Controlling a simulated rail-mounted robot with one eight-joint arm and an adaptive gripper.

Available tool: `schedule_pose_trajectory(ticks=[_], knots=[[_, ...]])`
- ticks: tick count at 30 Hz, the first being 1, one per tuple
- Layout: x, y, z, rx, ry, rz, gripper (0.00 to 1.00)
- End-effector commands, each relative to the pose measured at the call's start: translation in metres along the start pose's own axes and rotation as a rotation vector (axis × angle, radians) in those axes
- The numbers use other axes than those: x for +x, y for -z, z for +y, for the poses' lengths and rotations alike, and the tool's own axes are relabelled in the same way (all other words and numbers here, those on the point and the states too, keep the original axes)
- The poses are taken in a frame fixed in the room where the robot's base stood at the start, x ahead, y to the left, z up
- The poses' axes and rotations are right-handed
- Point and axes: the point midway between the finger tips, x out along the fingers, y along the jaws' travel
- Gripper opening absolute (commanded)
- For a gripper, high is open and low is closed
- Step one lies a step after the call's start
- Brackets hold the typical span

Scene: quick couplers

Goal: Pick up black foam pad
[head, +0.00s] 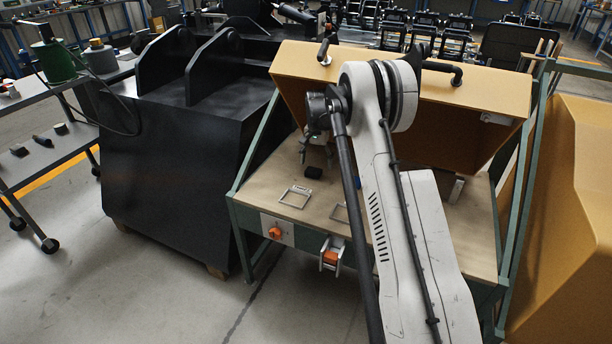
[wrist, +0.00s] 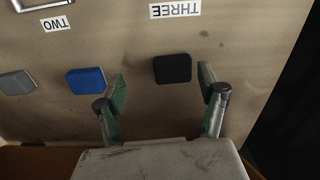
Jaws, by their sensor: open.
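The black foam pad (wrist: 172,69) lies flat on the tan tabletop in the wrist view, below the THREE label. My gripper (wrist: 162,86) is open, one finger on each side of the pad's column in the picture. The left finger is between the blue pad and the black pad, and the right finger is just right of the black pad. I cannot tell the height of the fingertips above the table. In the head view the black pad (head: 313,171) shows as a small dark block on the bench, below my gripper (head: 317,153).
A blue pad (wrist: 86,81) lies close to the left finger, and a grey pad (wrist: 17,83) lies farther left. Rectangular metal frames (head: 294,197) lie on the bench (head: 262,190). A yellow sloped hood (head: 455,115) overhangs the bench behind my arm.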

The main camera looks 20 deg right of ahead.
Motion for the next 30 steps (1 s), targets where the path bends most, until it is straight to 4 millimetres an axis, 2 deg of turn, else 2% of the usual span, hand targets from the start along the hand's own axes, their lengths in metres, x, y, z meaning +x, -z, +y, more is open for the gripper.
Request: schedule_pose_trajectory(ticks=[3,6,11,21,29,30], knots=[[0.006,0.016,-0.003,0.044,0.004,0.008,0.71],[0.009,0.021,-0.005,0.06,0.007,0.012,0.71],[0.02,0.021,-0.006,0.064,0.007,0.013,0.71],[0.056,0.022,-0.006,0.063,0.007,0.013,0.71],[0.058,0.021,-0.006,0.062,0.007,0.013,0.71],[0.058,0.021,-0.006,0.062,0.007,0.013,0.66]])
